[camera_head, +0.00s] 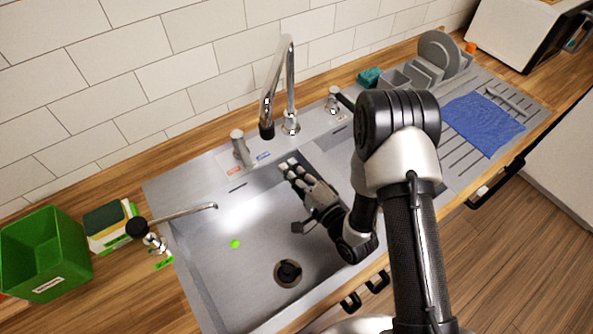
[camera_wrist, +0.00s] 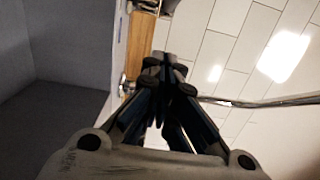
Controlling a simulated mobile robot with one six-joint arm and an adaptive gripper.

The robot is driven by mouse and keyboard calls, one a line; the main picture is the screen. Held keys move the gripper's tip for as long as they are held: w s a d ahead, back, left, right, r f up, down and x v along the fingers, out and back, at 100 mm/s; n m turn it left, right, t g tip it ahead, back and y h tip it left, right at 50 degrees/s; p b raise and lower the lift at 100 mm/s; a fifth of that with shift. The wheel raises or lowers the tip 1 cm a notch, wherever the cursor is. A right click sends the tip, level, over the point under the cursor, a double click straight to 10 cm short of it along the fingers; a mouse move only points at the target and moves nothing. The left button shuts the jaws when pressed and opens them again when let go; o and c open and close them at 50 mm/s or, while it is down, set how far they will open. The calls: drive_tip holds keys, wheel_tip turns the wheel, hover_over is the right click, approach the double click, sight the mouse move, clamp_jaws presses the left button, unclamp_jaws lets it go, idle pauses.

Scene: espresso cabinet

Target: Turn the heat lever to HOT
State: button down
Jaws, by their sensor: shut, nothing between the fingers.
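The heat lever (camera_head: 241,150) is a short metal lever standing upright on the sink's back ledge, left of the tall faucet. A red label (camera_head: 235,171) lies at its left and a blue label (camera_head: 263,156) at its right. My gripper (camera_head: 290,165) is over the sink basin, to the right of the lever and a little in front of it, apart from it. In the wrist view my gripper's fingers (camera_wrist: 165,65) meet at the tips with nothing between them. I cannot identify the lever surely in the wrist view.
The tall chrome faucet (camera_head: 290,95) stands behind my gripper. A second metal handle (camera_head: 333,100) is to its right. A thin spout (camera_head: 185,213) reaches over the basin's left side. A green bin (camera_head: 45,250) stands at left, and a blue cloth (camera_head: 483,125) lies on the drainboard.

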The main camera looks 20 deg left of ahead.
sight(242, 149)
drive_tip(key=w+a+b, duration=0.1)
drive_tip(key=a, duration=0.7)
drive_tip(key=shift+w, duration=0.15)
drive_tip(key=shift+a+b, duration=0.1)
drive_tip(key=shift+b, duration=0.25)
